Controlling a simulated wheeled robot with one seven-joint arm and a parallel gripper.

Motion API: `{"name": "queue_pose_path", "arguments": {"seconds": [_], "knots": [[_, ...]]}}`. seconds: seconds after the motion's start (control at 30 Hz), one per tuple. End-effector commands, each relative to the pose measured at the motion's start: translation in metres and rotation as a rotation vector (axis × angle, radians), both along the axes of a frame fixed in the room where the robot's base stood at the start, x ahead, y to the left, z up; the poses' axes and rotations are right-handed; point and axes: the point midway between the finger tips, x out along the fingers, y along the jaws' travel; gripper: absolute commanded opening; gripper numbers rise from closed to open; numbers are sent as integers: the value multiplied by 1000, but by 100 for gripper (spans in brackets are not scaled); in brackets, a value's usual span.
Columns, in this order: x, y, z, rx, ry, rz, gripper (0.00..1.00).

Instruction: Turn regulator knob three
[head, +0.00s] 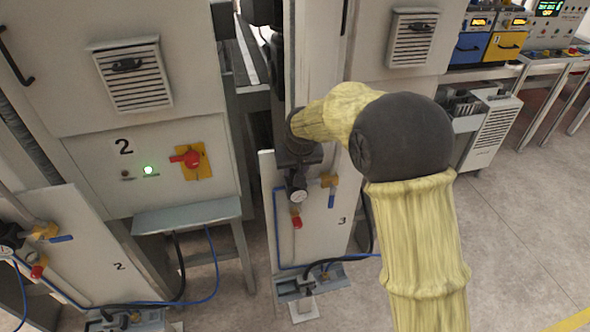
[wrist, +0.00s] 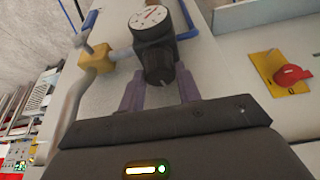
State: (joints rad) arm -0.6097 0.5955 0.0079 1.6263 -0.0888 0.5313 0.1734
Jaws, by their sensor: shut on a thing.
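Regulator knob three (wrist: 159,70) is the dark ribbed knob on the black regulator body, below a round white gauge (wrist: 150,17) in the wrist view. My gripper (wrist: 159,80) has its two purple-grey fingers on either side of the knob, shut on it. In the head view, my gripper (head: 298,150) is above the regulator's gauge (head: 297,194) on the panel marked 3 (head: 336,240). The gripper's dark body hides the knob there. I cannot read the gauge needle clearly.
A yellow valve fitting (wrist: 97,58) and a pipe sit close beside the regulator. A red switch on a yellow plate (head: 193,161) is on the cabinet marked 2. Another panel marked 2 (head: 85,262) stands at the lower left. Open floor (head: 520,240) lies to the right.

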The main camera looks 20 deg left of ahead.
Motion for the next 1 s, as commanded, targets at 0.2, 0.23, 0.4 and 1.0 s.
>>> {"name": "queue_pose_path", "arguments": {"seconds": [0.2, 0.23, 0.4, 1.0], "knots": [[2, -2, 1, 5, -1, 181, 11], [2, -2, 1, 5, 0, 210, 11], [3, -2, 2, 5, -3, 355, 11], [4, -2, 2, 2, -4, 597, 11]]}}
